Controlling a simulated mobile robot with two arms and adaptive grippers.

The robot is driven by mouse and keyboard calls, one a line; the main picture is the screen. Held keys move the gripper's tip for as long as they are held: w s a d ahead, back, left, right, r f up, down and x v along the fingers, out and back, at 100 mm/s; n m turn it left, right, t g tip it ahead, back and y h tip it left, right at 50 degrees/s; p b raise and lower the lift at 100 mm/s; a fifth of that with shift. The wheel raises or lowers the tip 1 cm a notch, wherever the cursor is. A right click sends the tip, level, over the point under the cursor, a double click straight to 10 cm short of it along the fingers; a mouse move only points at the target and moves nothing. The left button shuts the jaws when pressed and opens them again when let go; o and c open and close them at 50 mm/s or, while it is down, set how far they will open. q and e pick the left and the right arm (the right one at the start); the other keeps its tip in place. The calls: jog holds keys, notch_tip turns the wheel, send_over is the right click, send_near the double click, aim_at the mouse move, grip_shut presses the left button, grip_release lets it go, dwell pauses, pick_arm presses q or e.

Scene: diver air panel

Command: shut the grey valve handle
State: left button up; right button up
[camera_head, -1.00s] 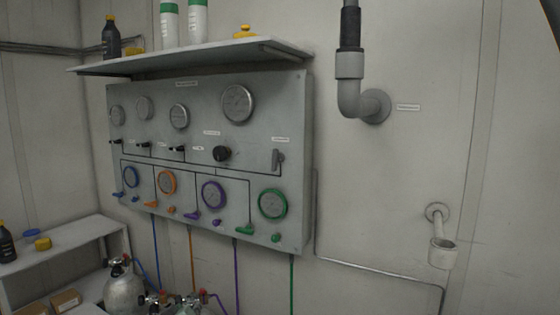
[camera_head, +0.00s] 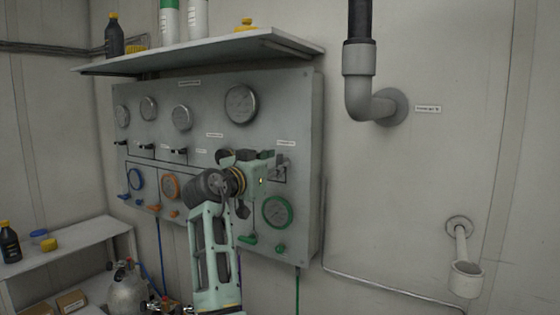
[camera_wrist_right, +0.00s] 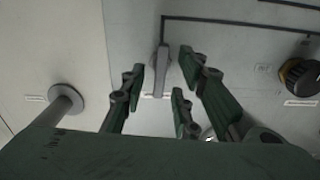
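The grey valve handle (camera_head: 283,170) is a small lever at the right edge of the gauge panel (camera_head: 305,110), partly hidden by my right gripper in the head view. In the right wrist view the handle (camera_wrist_right: 161,72) stands lengthwise along the picture, between the spread fingers. My right gripper (camera_head: 268,162) is open, close in front of the panel at the handle. In the wrist view the gripper (camera_wrist_right: 160,88) has fingers on both sides of the lever, with gaps showing; contact cannot be seen. My left gripper is out of view.
A black knob (camera_wrist_right: 302,77) is to the right in the wrist view. A green gauge (camera_head: 277,212) and green handle (camera_head: 248,239) sit below. A shelf (camera_head: 200,52) overhangs the panel. A grey pipe (camera_head: 362,95) is to the right; the wall between is clear.

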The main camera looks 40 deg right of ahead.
jog(key=shift+p+x, duration=0.3)
jog(key=shift+x, duration=1.1)
grip_shut()
